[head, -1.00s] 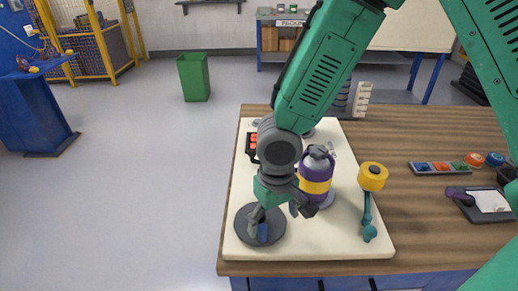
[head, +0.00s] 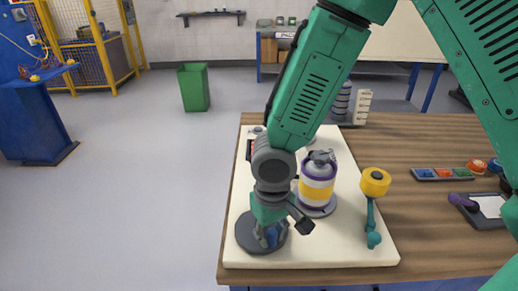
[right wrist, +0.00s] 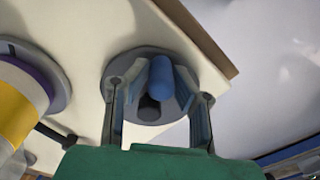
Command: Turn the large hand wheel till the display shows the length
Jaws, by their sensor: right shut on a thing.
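The large hand wheel (head: 246,236) is a dark grey disc lying flat at the near left of the cream board, with an upright blue handle. My right gripper (head: 270,237) is over the wheel, its fingers closed on the handle. In the right wrist view the blue handle (right wrist: 160,76) stands between the two fingers, above the wheel's disc (right wrist: 124,70). A white, yellow and purple roller (head: 317,184) stands upright on a grey base just right of the gripper. The display is almost wholly hidden behind my right arm, so no length is readable. My left gripper is out of view.
The cream board (head: 335,242) lies on a wooden bench (head: 420,215). A yellow-topped teal lever (head: 374,185) stands to the roller's right. A tray of coloured buttons (head: 443,173) lies further right. Open floor lies left of the bench.

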